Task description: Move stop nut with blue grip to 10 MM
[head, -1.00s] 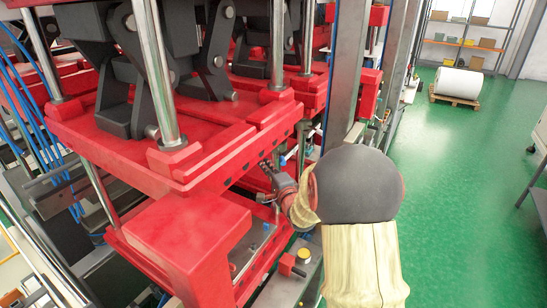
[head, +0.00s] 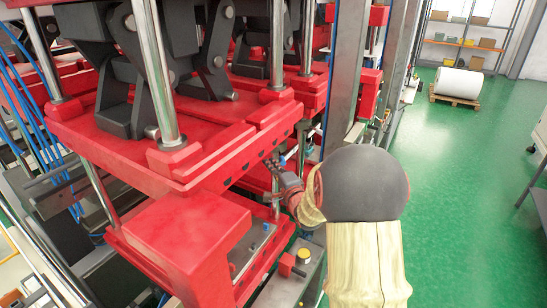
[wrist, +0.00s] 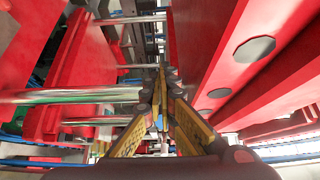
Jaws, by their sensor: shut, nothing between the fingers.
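My gripper (head: 272,164) is at the right side of the red press, just beside the edge of its upper red plate (head: 235,150). In the wrist view my gripper (wrist: 165,75) has its yellow-marked fingers drawn together at the tips, with nothing held. A small blue part (head: 283,161) on a pale rod shows just right of the fingertips in the head view. It may be the blue grip, but it is too small to tell. No stop nut or 10 MM mark can be made out.
A red block (head: 185,240) stands below the upper plate. In the wrist view, a red beam (wrist: 250,50) with dark round holes runs close on the right, and shiny metal rods (wrist: 70,96) cross on the left. A grey post (head: 343,80) rises behind my arm.

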